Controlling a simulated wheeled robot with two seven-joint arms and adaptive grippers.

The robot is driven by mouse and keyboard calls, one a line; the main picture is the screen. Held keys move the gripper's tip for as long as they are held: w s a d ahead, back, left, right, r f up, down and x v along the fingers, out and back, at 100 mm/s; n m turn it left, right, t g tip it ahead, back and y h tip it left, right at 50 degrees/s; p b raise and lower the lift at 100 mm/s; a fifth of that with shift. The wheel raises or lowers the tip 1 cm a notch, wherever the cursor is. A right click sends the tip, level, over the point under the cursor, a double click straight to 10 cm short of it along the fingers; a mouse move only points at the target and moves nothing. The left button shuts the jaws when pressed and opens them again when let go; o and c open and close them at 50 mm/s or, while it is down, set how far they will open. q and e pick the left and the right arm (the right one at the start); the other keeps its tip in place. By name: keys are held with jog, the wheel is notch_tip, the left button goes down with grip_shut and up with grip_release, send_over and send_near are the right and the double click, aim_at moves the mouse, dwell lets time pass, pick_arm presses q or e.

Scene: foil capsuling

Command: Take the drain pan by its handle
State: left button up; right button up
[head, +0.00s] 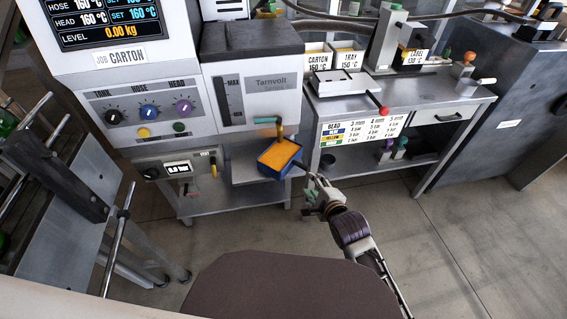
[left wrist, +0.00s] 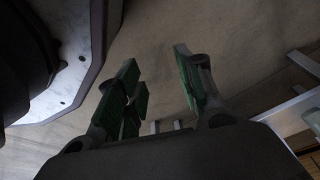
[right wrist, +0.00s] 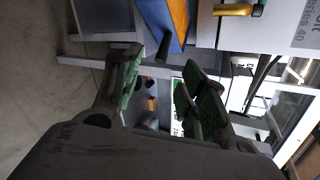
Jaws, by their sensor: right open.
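The drain pan (head: 279,158) is a blue tray with an orange filling, below the machine's drain tap on a grey ledge. Its dark handle (head: 302,168) points right and toward me. My right gripper (head: 314,194) is just beyond the handle's end, open. In the right wrist view the pan (right wrist: 167,22) is at the top, and the dark handle (right wrist: 162,48) points in between the spread green-padded fingers of my right gripper (right wrist: 160,85); I cannot tell if they touch it. My left gripper (left wrist: 160,85) is open and empty over the floor, outside the head view.
The tap (head: 279,124) hangs directly over the pan. The machine's control panel (head: 145,113) stands to the left. A grey bench (head: 440,100) with a bead chart (head: 362,129) is to the right. The floor (head: 440,230) in front is clear.

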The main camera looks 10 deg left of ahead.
pick_arm(q)
jog(key=shift+s+a+f, duration=0.1)
jog(key=shift+s+f, duration=0.05)
jog(key=shift+f, duration=0.25)
pick_arm(e)
jog(key=shift+a+r+m, duration=0.3)
jog(key=shift+r+m, duration=0.1)
jog(key=shift+r, duration=0.15)
jog(key=shift+w, duration=0.1)
pick_arm(q)
jog(key=r, duration=0.1)
jog(key=w+d+r+b, duration=0.1)
jog(key=w+r, duration=0.1)
jog(key=shift+d+r+b, duration=0.3)
jog(key=shift+d, duration=0.1)
pick_arm(e)
jog(key=x, duration=0.8)
jog(key=shift+w+a, duration=0.15)
jog(key=shift+w, duration=0.05)
